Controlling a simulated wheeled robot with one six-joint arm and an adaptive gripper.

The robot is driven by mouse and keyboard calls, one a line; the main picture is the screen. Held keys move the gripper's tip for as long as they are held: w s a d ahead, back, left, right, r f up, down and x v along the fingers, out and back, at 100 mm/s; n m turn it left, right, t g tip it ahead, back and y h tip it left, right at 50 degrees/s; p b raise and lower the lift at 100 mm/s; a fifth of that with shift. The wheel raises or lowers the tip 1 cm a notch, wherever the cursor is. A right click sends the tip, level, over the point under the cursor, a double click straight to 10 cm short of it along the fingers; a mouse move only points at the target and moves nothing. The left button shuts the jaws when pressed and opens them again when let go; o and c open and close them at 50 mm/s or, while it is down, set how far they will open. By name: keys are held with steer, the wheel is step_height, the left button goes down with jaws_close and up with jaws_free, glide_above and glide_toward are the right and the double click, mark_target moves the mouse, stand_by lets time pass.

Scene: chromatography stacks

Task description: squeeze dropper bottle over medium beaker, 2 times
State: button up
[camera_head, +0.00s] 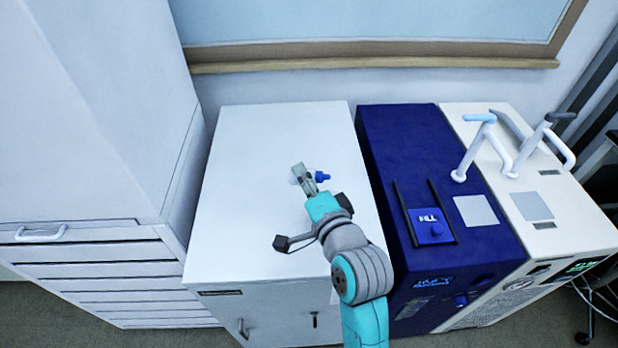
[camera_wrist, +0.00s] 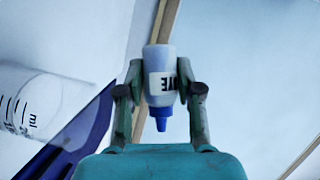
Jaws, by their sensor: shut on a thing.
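My gripper (camera_head: 304,176) is shut on the dropper bottle (camera_wrist: 160,62), with one finger on each side of its body. In the wrist view the bottle is white with a dark-lettered label, and its blue cap and nozzle point down the picture. In the head view the bottle's blue cap (camera_head: 322,177) sticks out to the right of my gripper, so the bottle looks tipped over. A clear beaker with black graduation marks (camera_wrist: 36,104) is at the left of the wrist view, apart from the bottle and partly cut off. In the head view I cannot clearly make out the beaker.
My gripper is over a white cabinet top (camera_head: 255,150), which looks mostly bare. A dark blue instrument (camera_head: 385,125) stands to its right, with a white instrument (camera_head: 590,215) beyond. A tall grey cabinet (camera_head: 110,110) stands on the left. A framed board (camera_head: 380,22) hangs behind.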

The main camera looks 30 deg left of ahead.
steer(key=shift+a+f+m+t+y, duration=0.1)
steer(key=shift+m+t+y, duration=0.2)
steer(key=shift+m, duration=0.1)
steer(key=shift+f+m+t+y, duration=0.45)
steer(key=shift+f+m, duration=0.3)
steer(key=shift+m, duration=0.25)
steer(key=shift+r+m+t+y, duration=0.2)
steer(key=shift+m+t+y, duration=0.3)
steer(key=shift+m, duration=0.5)
steer(key=shift+r+m+t, duration=0.4)
steer(key=shift+m+t, duration=0.05)
steer(key=shift+m, duration=0.15)
steer(key=shift+o, duration=0.3)
jaws_close()
steer(key=shift+c, duration=0.3)
jaws_free()
